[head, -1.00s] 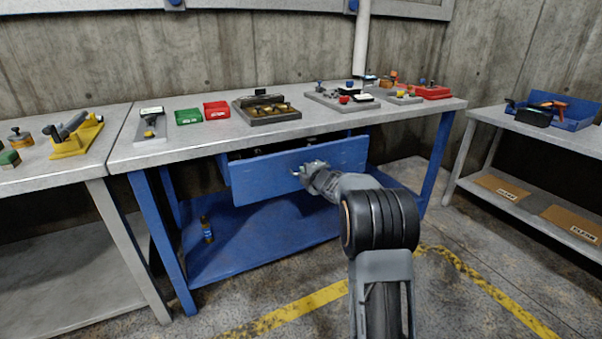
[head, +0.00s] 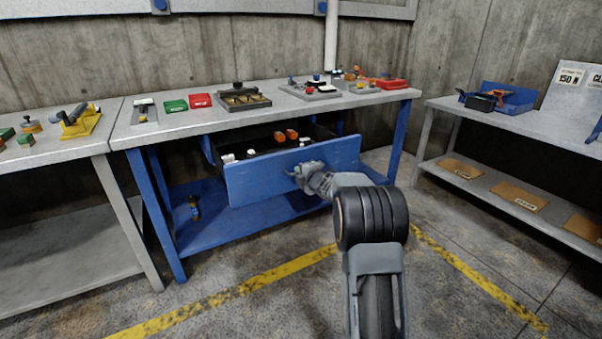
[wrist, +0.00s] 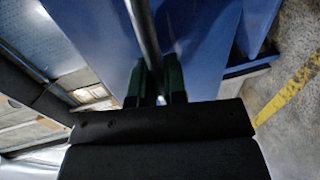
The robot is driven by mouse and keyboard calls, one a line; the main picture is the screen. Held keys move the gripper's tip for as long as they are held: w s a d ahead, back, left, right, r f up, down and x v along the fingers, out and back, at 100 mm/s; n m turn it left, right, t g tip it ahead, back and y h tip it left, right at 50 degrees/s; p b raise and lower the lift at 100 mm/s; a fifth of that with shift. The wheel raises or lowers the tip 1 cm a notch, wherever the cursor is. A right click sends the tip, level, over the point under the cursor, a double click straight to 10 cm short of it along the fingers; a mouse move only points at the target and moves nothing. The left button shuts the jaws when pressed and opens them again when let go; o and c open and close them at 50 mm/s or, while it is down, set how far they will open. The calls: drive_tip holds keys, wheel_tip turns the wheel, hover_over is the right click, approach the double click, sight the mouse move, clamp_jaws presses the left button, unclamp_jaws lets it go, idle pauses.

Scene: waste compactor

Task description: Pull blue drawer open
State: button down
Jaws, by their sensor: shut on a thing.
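The blue drawer (head: 260,179) hangs under the grey-topped workbench and stands well out from it, with its dark inside showing from above. Orange and white items lie in the drawer. My gripper (head: 296,173) is at the right part of the drawer front, where it is shut on the handle. In the wrist view my gripper's two dark green fingers (wrist: 157,80) close around the dark bar of the drawer handle (wrist: 143,35). The blue drawer front (wrist: 200,40) fills the middle of that view.
The workbench top (head: 190,123) carries red and green boxes (head: 199,100), a tray (head: 240,98) and other small parts. A blue lower shelf (head: 240,225) lies below the drawer. Another bench (head: 50,150) stands at left and a shelf table (head: 520,130) at right. The floor in front is open.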

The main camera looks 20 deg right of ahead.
drive_tip(key=shift+d, duration=0.1)
drive_tip(key=c, duration=1.2)
unclamp_jaws()
drive_tip(key=shift+o, duration=0.2)
drive_tip(key=p+v, duration=0.2)
drive_tip(key=v, duration=1.1)
drive_tip(key=shift+s, duration=0.4)
